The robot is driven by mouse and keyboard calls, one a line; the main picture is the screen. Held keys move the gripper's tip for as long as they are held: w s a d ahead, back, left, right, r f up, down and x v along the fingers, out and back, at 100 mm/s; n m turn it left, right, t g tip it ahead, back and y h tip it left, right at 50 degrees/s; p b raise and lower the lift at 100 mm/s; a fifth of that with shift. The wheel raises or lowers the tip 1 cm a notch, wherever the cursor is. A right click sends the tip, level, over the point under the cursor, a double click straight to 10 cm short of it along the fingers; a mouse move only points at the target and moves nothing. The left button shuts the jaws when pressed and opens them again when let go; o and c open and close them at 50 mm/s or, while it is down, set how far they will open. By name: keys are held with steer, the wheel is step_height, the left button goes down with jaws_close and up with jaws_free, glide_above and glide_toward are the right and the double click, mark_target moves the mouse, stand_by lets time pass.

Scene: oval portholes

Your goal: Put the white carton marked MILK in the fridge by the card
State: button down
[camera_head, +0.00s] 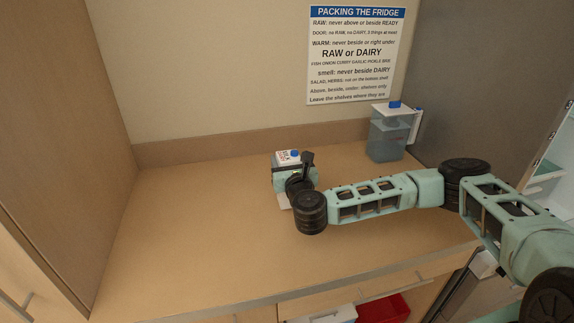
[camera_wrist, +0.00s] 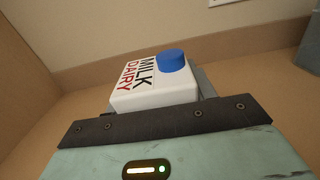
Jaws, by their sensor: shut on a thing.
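The white MILK carton (camera_head: 287,157) stands on the counter, with a blue cap and the words MILK and DAIRY. It also shows in the wrist view (camera_wrist: 156,92), directly in front of my gripper's dark edge. My gripper (camera_head: 292,172) is shut on the carton; its fingers are largely hidden in both views. The card (camera_head: 356,55), headed PACKING THE FRIDGE, hangs on the back wall and lists rules about RAW, DAIRY, WARM, smell, door and shelves. Part of what may be the open fridge, with pale shelves (camera_head: 548,172), shows at the right edge; its inside is mostly out of view.
A translucent blue-grey jug (camera_head: 388,136) with a blue-topped lid stands at the counter's back right, beside a grey panel (camera_head: 462,85). A wooden side panel (camera_head: 62,120) bounds the left. A red container (camera_head: 384,309) shows below the counter front. The counter's left and front (camera_head: 190,235) are clear.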

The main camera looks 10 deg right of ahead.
steer(key=shift+f, duration=0.85)
steer(key=shift+f, duration=0.2)
steer(key=c, duration=0.5)
jaws_free()
steer(key=shift+r, duration=0.15)
